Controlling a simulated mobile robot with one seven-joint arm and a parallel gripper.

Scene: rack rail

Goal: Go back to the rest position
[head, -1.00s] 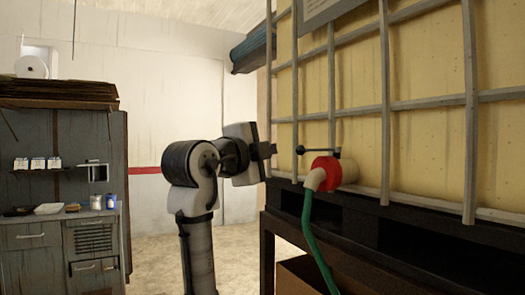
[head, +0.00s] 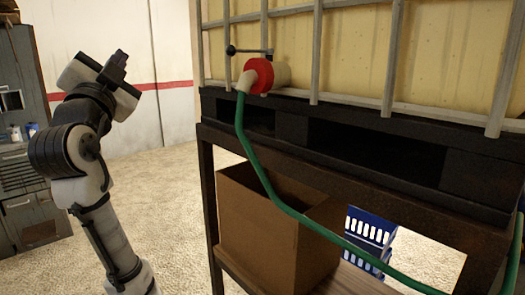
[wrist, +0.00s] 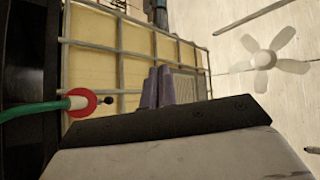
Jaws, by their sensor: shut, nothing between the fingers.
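My gripper (head: 117,62) is at the upper left of the head view, pointing up, shut and empty. It stands left of the tank's valve and apart from it. In the wrist view its purple-grey fingers (wrist: 157,86) are together in front of the caged tank (wrist: 135,40). The red valve (head: 260,75) has a dark lever (head: 248,51) lying roughly level, with a ball knob at its left end. A green hose (head: 262,170) hangs from the valve outlet.
The tank stands on a black pallet (head: 375,150) over a dark rack. An open cardboard box (head: 262,235) and a blue crate (head: 370,233) are on its lower shelf. A grey cabinet (head: 22,190) is at the left. A ceiling fan (wrist: 264,60) shows above. Floor behind my arm is clear.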

